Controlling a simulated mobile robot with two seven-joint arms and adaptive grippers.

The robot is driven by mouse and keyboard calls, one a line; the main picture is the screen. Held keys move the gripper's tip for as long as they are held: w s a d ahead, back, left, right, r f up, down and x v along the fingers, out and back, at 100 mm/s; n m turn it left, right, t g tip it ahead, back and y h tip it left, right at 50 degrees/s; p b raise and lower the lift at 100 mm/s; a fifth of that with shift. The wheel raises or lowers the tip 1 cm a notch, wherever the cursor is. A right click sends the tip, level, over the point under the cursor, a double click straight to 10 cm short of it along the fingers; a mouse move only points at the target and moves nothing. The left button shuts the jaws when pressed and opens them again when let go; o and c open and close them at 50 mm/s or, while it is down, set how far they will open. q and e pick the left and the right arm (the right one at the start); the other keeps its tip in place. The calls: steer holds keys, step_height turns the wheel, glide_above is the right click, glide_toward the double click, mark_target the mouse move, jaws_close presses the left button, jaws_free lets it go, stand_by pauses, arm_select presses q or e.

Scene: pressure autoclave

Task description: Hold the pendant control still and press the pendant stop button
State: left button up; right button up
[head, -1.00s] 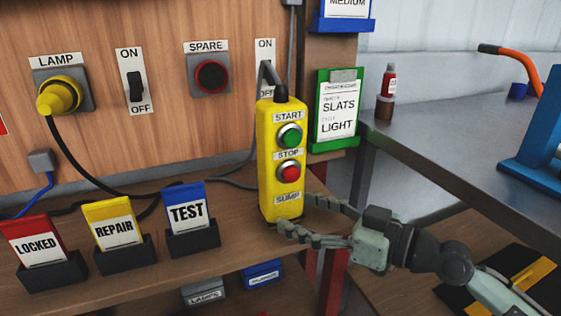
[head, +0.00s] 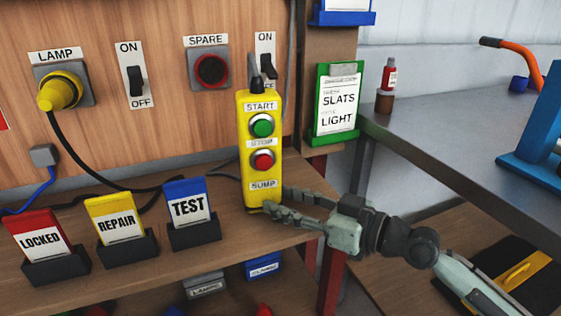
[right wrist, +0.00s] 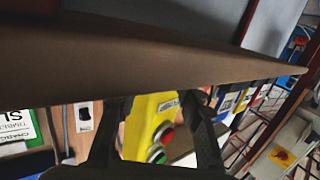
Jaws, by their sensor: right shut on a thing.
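The yellow pendant control (head: 259,172) stands upright at the shelf edge in the head view, its face labelled START, STOP and SUMP. Its green start button (head: 262,125) sits above the red stop button (head: 262,161). My right gripper (head: 272,205) is shut on the lower end of the pendant, one finger in front near the base and the other partly hidden at its side. In the right wrist view the pendant (right wrist: 143,128) shows between the dark fingers, with its red button (right wrist: 156,154) visible. My left gripper is not in view.
The LOCKED (head: 40,234), REPAIR (head: 116,218) and TEST (head: 188,204) tags stand in holders left of the pendant. A lamp plug (head: 60,92) and switch (head: 136,82) are on the wooden panel behind. A green-framed card (head: 337,104) hangs to the right. Shelf space before the pendant is clear.

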jaws_close()
steer(key=c, duration=0.6)
jaws_free()
steer(key=o, duration=1.6)
steer(key=shift+c, duration=0.2)
